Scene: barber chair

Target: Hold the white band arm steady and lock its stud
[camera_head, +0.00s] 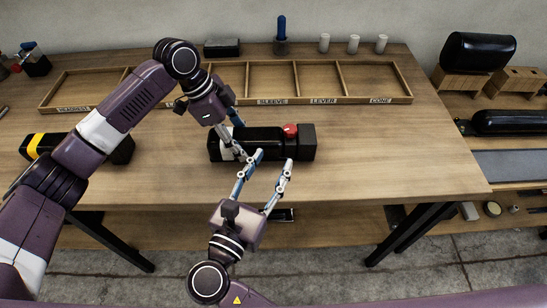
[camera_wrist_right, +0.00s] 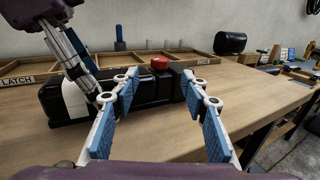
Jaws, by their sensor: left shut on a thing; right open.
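The white band arm, a long black padded block with a white band (camera_head: 227,152), lies on the table near its front edge. Its white band also shows in the right wrist view (camera_wrist_right: 73,98). A red stud (camera_head: 290,130) sits on its top toward the right end, and it shows in the right wrist view (camera_wrist_right: 160,63). My left gripper (camera_head: 240,148) is shut on the white band arm close to the band; the exact contact is partly hidden. My right gripper (camera_head: 273,160) is open and empty at the arm's front side, its blue-padded fingers spread below the stud in the wrist view.
A second black arm with a yellow band (camera_head: 34,147) lies at the left, partly behind my left arm. A labelled wooden divided tray (camera_head: 352,101) spans the back. White cups (camera_head: 353,44) and a blue-handled tool (camera_head: 281,30) stand behind it. The table's right part is clear.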

